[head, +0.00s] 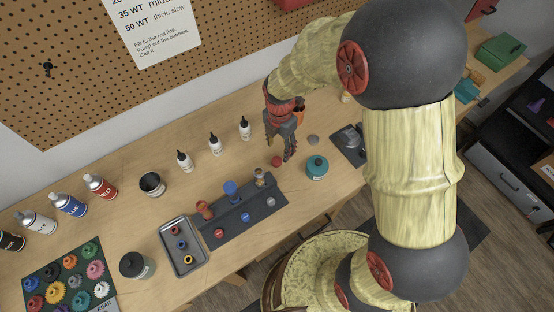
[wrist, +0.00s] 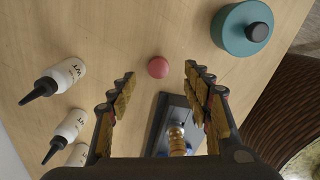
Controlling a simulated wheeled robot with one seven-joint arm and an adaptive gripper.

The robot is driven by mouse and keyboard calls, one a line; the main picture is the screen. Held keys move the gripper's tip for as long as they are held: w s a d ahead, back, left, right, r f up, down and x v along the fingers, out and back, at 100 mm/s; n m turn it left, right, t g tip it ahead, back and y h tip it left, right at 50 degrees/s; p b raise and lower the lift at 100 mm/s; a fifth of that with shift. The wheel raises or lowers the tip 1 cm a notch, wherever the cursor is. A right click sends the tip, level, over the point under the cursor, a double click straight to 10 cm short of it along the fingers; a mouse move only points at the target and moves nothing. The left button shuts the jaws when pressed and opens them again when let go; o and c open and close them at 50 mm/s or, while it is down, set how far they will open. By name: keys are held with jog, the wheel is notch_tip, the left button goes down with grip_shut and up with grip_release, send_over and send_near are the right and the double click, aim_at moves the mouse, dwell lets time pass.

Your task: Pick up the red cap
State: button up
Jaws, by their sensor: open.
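A small round red cap (head: 277,161) lies on the wooden workbench, just behind the dark mat. It also shows in the wrist view (wrist: 158,67), lying between and slightly beyond the fingertips. My gripper (head: 279,150) points down over the bench right by the cap. In the wrist view my gripper (wrist: 160,72) is open, with one finger on each side of the cap and nothing between the pads. The height of the fingertips above the bench is hard to tell.
A teal round container (head: 317,167) stands right of the cap. Several white dropper bottles (head: 215,144) stand to the left. The dark mat (head: 262,209) holds shock parts and small coloured caps. A metal tray (head: 183,262) lies beside it. Bare bench surrounds the red cap.

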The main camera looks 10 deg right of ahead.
aim_at(277, 160)
jog(key=f, duration=0.4)
jog(key=a+f+b, duration=0.1)
jog(key=f, duration=0.2)
jog(key=shift+s, duration=0.15)
jog(key=shift+c, duration=0.5)
jog(key=c, duration=0.7)
jog(key=shift+c, duration=0.2)
